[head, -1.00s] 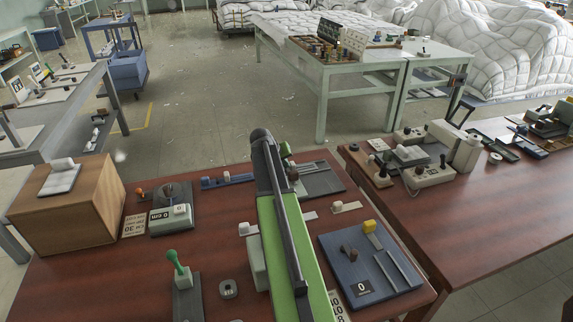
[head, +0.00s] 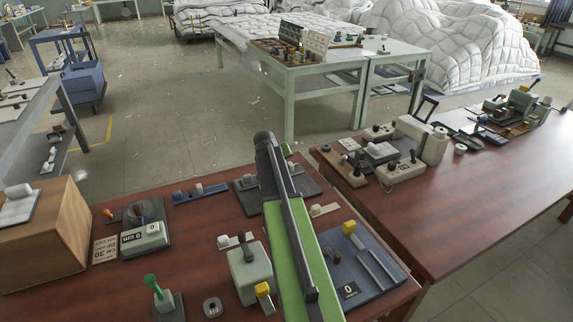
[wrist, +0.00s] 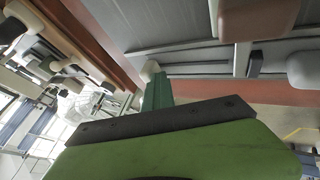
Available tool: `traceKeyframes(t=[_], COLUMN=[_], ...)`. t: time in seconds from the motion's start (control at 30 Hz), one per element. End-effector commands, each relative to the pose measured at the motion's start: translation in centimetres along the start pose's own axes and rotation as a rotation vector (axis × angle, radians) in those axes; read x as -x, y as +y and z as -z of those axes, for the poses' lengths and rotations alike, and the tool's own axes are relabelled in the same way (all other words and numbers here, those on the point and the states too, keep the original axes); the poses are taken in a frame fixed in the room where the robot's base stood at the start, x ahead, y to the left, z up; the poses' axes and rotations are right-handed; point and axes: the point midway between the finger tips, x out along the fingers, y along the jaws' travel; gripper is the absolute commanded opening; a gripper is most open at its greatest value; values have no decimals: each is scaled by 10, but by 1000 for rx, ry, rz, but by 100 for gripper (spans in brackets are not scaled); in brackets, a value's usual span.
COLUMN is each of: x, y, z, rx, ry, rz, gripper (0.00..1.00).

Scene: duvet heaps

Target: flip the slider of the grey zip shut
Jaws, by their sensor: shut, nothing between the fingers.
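A dark grey plate with long grooves (head: 308,182), which looks like the grey zip, lies at the far edge of the near table, partly hidden behind my arm. In the wrist view the grooved grey plate (wrist: 185,62) fills the upper middle. In the head view only a bit of green (head: 287,149) shows past my arm.
A blue plate with a yellow knob (head: 349,228) lies right of my arm. A pale block (head: 249,270) stands left of it. A wooden box (head: 70,215) is at the far left. A second brown table (head: 480,190) with several devices is at the right.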

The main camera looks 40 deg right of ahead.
Motion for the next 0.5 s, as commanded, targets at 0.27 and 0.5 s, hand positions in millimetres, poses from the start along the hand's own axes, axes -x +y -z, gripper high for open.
traceKeyframes(t=[0.27, 0.5], x=[19, 68], y=[-1, 0], z=[3, 6], rx=[7, 5], ry=[2, 2], rz=[-4, -2], gripper=[0, 0])
